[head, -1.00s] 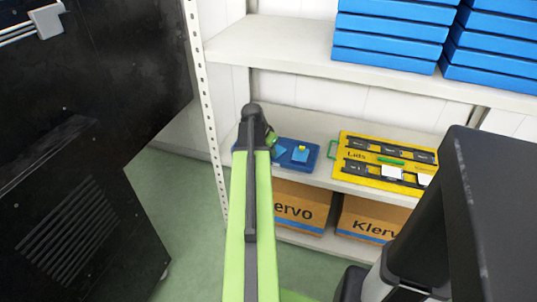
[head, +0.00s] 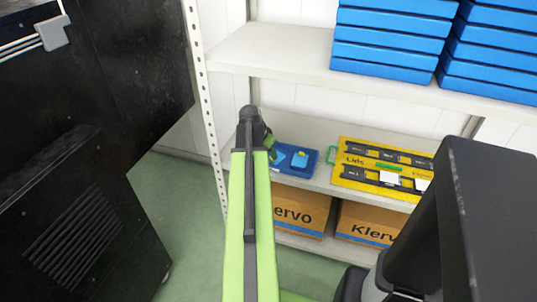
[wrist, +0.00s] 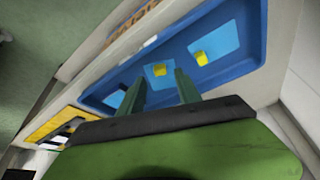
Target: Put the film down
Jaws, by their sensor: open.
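In the wrist view my gripper (wrist: 160,74) is open, its two dark green fingers spread over a blue tray (wrist: 98,88). A light blue film piece with a yellow tab (wrist: 172,68) lies in the tray just past the fingertips. A second light blue piece with a yellow tab (wrist: 222,38) lies to its right, and a third (wrist: 115,98) shows partly left of the fingers. Nothing is visibly held between the fingers. In the head view the tray (head: 315,153) is on the lower shelf, and my arm hides its left part and most of the gripper.
A yellow board (head: 345,180) with black holders and white pieces lies right of the tray. Cardboard boxes (head: 300,208) stand below. An upper shelf (head: 280,48) with stacked blue boxes (head: 385,50) overhangs. A perforated post (head: 205,110) and a black cabinet (head: 80,220) are at left.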

